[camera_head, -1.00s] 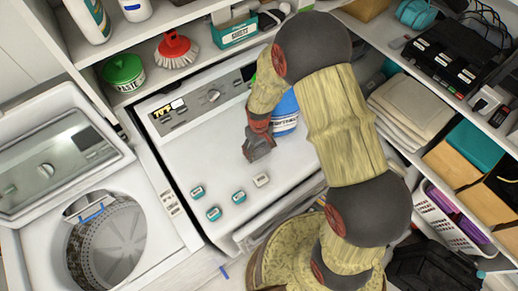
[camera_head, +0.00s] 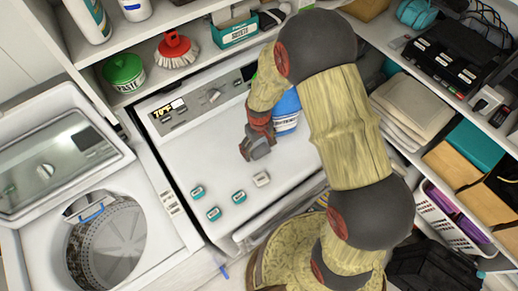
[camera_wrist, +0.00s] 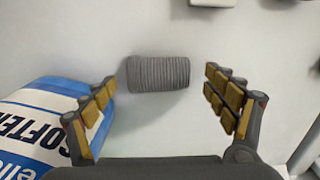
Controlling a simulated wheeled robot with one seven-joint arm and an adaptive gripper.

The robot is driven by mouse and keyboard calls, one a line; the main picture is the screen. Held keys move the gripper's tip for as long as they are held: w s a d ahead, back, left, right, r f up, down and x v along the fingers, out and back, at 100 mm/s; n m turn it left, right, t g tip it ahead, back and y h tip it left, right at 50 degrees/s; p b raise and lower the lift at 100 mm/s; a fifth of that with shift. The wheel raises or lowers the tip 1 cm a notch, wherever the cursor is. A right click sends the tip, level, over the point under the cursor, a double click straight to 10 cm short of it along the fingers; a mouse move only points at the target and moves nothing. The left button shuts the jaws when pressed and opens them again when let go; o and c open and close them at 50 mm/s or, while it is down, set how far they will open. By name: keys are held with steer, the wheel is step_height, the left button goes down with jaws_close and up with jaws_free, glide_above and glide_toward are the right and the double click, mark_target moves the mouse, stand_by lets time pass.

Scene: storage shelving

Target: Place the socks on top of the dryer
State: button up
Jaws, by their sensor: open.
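A grey ribbed roll, which looks like the socks (camera_wrist: 158,74), lies on a white surface in the wrist view. It sits beyond and between my two spread fingertips, with clear gaps on both sides. My gripper (camera_head: 257,150) is open and empty, low over the white top of the dryer (camera_head: 215,155) in the head view. It also shows in the wrist view (camera_wrist: 160,105). In the head view the socks cannot be clearly made out near the dark fingers.
A blue and white softener package (camera_wrist: 45,125) stands close beside my left finger in the wrist view; it also shows in the head view (camera_head: 286,112). A small white box (camera_head: 261,179) and several small teal-marked items (camera_head: 214,213) lie on the dryer. An open washer (camera_head: 105,240) stands left.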

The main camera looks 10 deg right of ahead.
step_height(320, 180, up, 11)
step_height(320, 180, up, 17)
steer(key=m+t, duration=0.2)
glide_above(259, 149)
steer(key=s+d, duration=0.4)
steer(key=s, duration=0.1)
steer(key=s+d+r+m+t, duration=0.2)
steer(key=s+d+r+t, duration=0.1)
steer(key=s+r, duration=0.8)
steer(key=s, duration=0.3)
steer(key=shift+s+m+t, duration=0.3)
steer(key=shift+s, duration=0.05)
steer(key=shift+f+b, duration=0.15)
steer(key=shift+b, duration=0.15)
